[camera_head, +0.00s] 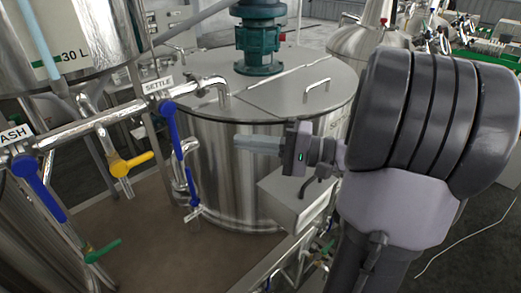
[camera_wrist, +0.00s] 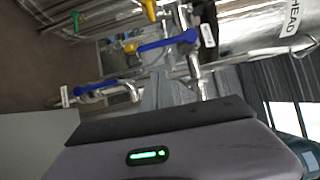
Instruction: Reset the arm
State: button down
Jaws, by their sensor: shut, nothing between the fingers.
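My gripper (camera_head: 258,144) is at the middle of the head view, at the end of my grey arm, which fills the right side. Its fingers are together and point left, with nothing between them. They show in front of the steel wall of a large lidded tank (camera_head: 225,160). In the wrist view my gripper (camera_wrist: 172,82) points toward pipes and blue-handled valves. I cannot tell the exact gap between the fingertips and the pipes.
A steel pipe (camera_head: 105,118) runs across the left, with another blue lever (camera_head: 40,187), a yellow lever (camera_head: 130,163) and a green lever (camera_head: 103,251). A grey box (camera_head: 292,205) stands below my gripper. A green motor (camera_head: 259,45) tops the tank. Dark floor (camera_head: 470,230) shows at right.

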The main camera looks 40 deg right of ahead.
jog(key=s+a+f+n+g+h, duration=0.2)
jog(key=s+a+h, duration=0.1)
jog(key=a, duration=0.4)
jog(key=s+a+f+n+g+h, duration=0.2)
jog(key=s+a+n+g+h, duration=0.1)
jog(key=a, duration=0.5)
jog(key=s+a+f+n+g+h, duration=0.2)
jog(key=s+a+h, duration=0.1)
jog(key=a, duration=0.4)
notch_tip(320, 180, down, 26)
jog(key=s+g+b, duration=0.2)
jog(key=b, duration=2.2)
jog(key=shift+f, duration=0.25)
jog(key=shift+d, duration=0.1)
